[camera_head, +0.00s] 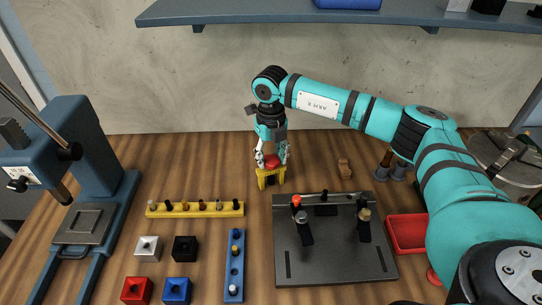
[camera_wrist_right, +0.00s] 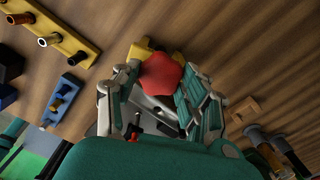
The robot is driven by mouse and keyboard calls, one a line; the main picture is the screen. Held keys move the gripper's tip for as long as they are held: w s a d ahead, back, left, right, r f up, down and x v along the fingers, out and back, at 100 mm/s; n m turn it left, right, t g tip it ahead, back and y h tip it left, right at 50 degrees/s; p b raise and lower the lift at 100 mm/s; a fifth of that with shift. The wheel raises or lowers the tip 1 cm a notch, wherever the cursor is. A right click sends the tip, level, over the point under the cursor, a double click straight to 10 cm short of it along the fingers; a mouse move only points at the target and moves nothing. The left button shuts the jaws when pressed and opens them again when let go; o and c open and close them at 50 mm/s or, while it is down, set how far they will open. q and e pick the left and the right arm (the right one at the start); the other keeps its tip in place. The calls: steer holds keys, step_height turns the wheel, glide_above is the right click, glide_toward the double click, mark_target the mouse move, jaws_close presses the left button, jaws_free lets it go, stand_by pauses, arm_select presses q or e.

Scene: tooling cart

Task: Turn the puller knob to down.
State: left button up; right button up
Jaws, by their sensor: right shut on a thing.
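The puller (camera_head: 270,180) is a small yellow frame standing on the wooden bench near the middle, with a red knob (camera_head: 271,163) on top. My right gripper (camera_head: 272,158) reaches down from above with its fingers on both sides of the knob. In the right wrist view the red knob (camera_wrist_right: 161,82) shows between the fingers of my right gripper (camera_wrist_right: 162,90), with part of the yellow frame (camera_wrist_right: 140,51) beyond it. The gripper is shut on the knob. The fingers hide part of the puller. My left gripper is not in view.
A yellow rack (camera_head: 195,209) with several pegs is to the left. A blue rack (camera_head: 234,265) and coloured blocks are in front. A dark plate (camera_head: 330,265) with black posts is at front right, beside a red tray (camera_head: 402,248). A blue press (camera_head: 85,150) stands far left.

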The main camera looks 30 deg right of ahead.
mark_target(271, 159)
stand_by(0.7)
steer(key=o, duration=1.2)
step_height(271, 159, up, 8)
steer(key=shift+f, duration=0.2)
